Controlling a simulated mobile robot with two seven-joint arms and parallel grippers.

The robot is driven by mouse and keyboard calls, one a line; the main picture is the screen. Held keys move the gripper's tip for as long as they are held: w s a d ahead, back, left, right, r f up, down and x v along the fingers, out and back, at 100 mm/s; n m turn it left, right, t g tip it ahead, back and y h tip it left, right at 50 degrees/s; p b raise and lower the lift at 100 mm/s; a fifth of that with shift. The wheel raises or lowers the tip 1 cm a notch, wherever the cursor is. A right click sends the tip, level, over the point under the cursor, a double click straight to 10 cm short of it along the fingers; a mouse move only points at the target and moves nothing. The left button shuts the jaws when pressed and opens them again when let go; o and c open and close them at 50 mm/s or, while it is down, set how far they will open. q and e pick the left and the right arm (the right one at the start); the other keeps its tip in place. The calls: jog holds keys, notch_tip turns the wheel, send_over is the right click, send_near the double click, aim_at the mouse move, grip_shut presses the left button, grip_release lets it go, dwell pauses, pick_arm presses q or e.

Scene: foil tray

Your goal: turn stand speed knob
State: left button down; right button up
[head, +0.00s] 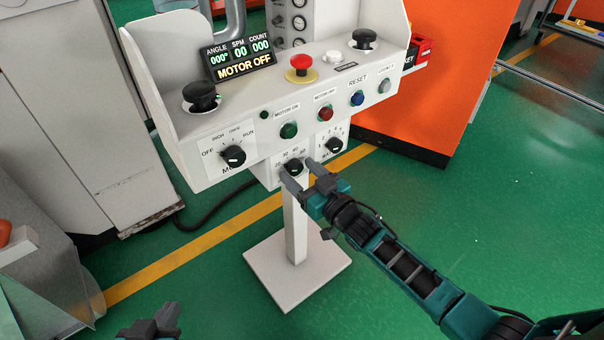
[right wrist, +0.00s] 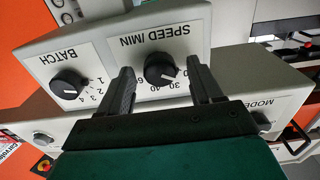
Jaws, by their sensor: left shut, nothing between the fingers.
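The speed knob (head: 294,167) is a black dial at the bottom middle of the white control stand (head: 230,115). It also shows in the right wrist view (right wrist: 160,68) under an upside-down "SPEED /MIN" label, its white mark near 30 to 40. My right gripper (head: 298,173) is open at the knob. In the right wrist view its fingers (right wrist: 160,85) are on either side of the knob, with gaps visible; whether they reach its depth I cannot tell. My left gripper (head: 155,324) is shut and empty at the bottom edge of the head view, far from the stand.
The batch knob (head: 334,145) is right of the speed knob and the mode knob (head: 233,155) is left of it. Above are a red mushroom button (head: 300,66), several small buttons and a display (head: 240,60) reading "MOTOR OFF". An orange cabinet (head: 440,100) stands behind.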

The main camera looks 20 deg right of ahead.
jog(key=c, duration=1)
